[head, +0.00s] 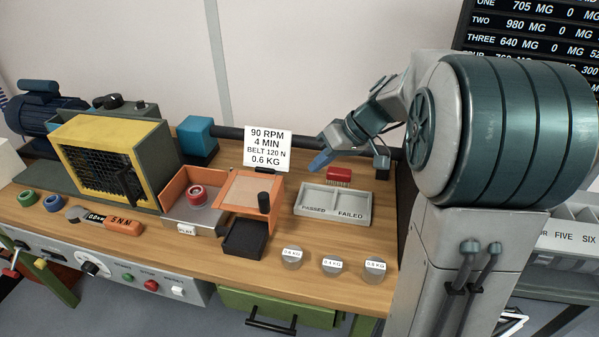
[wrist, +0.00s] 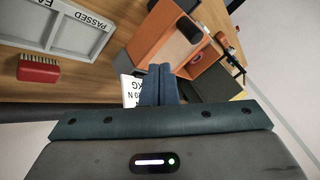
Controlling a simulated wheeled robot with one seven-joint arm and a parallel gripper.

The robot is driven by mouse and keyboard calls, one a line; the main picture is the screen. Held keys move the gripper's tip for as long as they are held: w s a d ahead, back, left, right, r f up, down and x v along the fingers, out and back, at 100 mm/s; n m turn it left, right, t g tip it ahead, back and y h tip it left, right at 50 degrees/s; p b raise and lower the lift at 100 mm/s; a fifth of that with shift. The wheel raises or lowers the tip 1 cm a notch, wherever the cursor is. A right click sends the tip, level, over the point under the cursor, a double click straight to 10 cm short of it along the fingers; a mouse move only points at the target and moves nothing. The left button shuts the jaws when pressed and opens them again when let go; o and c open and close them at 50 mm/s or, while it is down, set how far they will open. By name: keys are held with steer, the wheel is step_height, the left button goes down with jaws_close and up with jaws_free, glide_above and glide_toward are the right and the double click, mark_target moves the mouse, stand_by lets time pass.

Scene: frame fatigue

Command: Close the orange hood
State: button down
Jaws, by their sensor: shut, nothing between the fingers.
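The orange hood (head: 252,190) stands swung open to the right of its grey metal base on the bench, with a dark handle (head: 264,203) on it. A red round part (head: 197,195) sits uncovered on the base (head: 188,213), beside an upright orange side wall (head: 177,186). In the wrist view the hood (wrist: 158,32) and its dark handle (wrist: 188,29) show beyond my fingertips. My gripper (head: 320,160) is shut and empty, above the bench to the right of the hood and apart from it. Its blue fingers (wrist: 160,80) are together in the wrist view.
A sign card (head: 268,148) stands behind the hood. A grey passed/failed tray (head: 333,204) and a red brush (head: 339,177) lie to the right. A black open box (head: 244,239) and several labelled weights (head: 332,265) are in front. A yellow guard (head: 110,160) stands left.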

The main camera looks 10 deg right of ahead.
steer(key=a+f+p, duration=0.2)
steer(key=a+f, duration=0.5)
steer(key=a, duration=0.2)
steer(key=shift+w+p, duration=0.25)
steer(key=shift+p, duration=0.05)
steer(key=shift+f, duration=0.1)
